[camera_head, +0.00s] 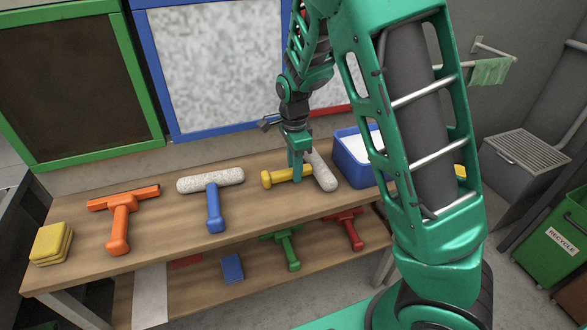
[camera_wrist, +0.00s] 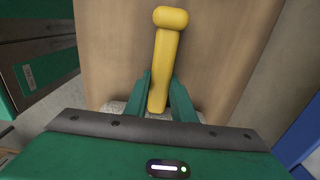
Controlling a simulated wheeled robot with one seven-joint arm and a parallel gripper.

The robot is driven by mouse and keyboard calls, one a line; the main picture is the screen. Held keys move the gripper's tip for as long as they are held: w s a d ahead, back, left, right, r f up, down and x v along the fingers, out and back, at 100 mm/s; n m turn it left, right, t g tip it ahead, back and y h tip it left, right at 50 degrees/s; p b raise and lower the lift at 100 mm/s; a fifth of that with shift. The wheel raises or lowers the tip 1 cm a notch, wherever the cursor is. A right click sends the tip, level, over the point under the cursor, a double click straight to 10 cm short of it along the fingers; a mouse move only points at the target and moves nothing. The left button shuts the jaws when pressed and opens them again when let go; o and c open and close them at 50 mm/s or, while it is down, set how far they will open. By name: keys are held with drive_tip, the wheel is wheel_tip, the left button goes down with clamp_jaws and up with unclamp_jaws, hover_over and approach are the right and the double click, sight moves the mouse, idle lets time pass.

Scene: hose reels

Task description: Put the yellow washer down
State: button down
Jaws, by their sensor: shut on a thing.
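The yellow washer has a yellow handle (camera_head: 276,178) and a pale fuzzy head (camera_head: 322,172). It is at the right part of the bench top (camera_head: 160,210). My gripper (camera_head: 297,173) points down and is shut on the yellow handle close to the head. In the wrist view the handle (camera_wrist: 164,60) stands up between my two green fingers (camera_wrist: 160,100), its knob end at the top. The pale head shows partly behind the fingers. The washer looks level and at or very near the wood; I cannot tell whether it touches.
A blue-handled washer (camera_head: 213,208), an orange squeegee (camera_head: 120,220) and yellow sponges (camera_head: 50,243) lie to the left. A blue tub (camera_head: 350,172) stands close on the right. The lower shelf holds a green squeegee (camera_head: 288,248), a red squeegee (camera_head: 350,230) and a blue block (camera_head: 232,268).

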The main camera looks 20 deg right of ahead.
drive_tip(key=shift+f, duration=0.1)
drive_tip(key=c, duration=1.5)
unclamp_jaws()
wheel_tip(320, 180, up, 12)
drive_tip(key=shift+a+r, duration=0.1)
drive_tip(key=shift+r, duration=0.05)
drive_tip(key=s+d+r+n+y, duration=0.15)
drive_tip(key=s+d+n, duration=0.35)
drive_tip(key=s+d, duration=0.85)
drive_tip(key=shift+s+d+f+n+h, duration=0.15)
drive_tip(key=shift+s+d+n, duration=0.75)
drive_tip(key=shift+s, duration=2.1)
drive_tip(key=shift+s+d+n+h, duration=0.35)
drive_tip(key=shift+s+n, duration=0.95)
drive_tip(key=shift+s, duration=1.7)
drive_tip(key=shift+s+d+f+n+h, duration=0.1)
drive_tip(key=shift+s+d+n, duration=0.85)
drive_tip(key=shift+s, duration=2.05)
